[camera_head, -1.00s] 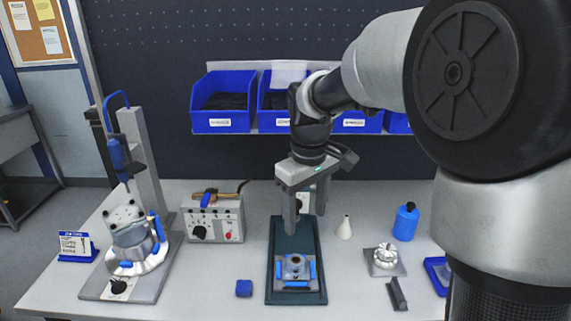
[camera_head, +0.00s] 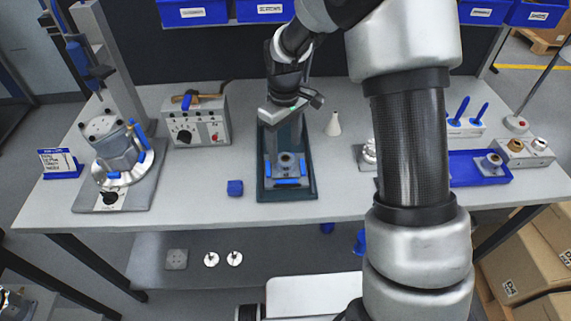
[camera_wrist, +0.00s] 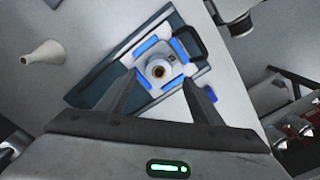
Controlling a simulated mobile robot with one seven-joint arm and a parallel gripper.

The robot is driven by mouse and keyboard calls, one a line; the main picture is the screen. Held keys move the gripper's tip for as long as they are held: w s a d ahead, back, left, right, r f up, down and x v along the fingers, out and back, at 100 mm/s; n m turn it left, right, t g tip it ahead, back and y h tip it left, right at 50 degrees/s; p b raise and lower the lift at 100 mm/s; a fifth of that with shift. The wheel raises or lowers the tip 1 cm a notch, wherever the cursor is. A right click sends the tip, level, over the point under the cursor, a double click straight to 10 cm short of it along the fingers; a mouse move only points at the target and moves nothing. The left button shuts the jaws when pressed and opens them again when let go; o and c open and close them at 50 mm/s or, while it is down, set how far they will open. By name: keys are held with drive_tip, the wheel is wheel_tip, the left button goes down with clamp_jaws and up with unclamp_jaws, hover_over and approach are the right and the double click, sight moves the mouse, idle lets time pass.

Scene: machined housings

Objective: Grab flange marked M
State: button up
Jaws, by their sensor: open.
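A grey flange-like part (camera_head: 287,160) with a round raised hub sits on a square base with blue pads, in a dark green tray (camera_head: 262,190) on the bench. In the wrist view the hub (camera_wrist: 158,69) lies just beyond my fingertips, its dark bore facing up. My gripper (camera_head: 284,142) is open and empty above it; the wrist view shows the two fingers (camera_wrist: 160,84) apart on either side below the hub. I cannot read an M on any part. Another metal part (camera_head: 368,155) is half hidden behind my arm.
A blue tray (camera_head: 465,172) holding a grey part (camera_head: 491,163) is at the right. A blue block (camera_head: 235,188), a white cone (camera_head: 333,124) and a control box (camera_head: 197,122) stand near the green tray. Two round discs (camera_head: 211,259) and a square plate (camera_head: 176,259) lie on the lower shelf.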

sight(286, 157)
drive_tip(key=shift+d+f, duration=0.15)
drive_tip(key=shift+f, duration=2.55)
drive_tip(key=shift+w+r, duration=0.1)
clamp_jaws()
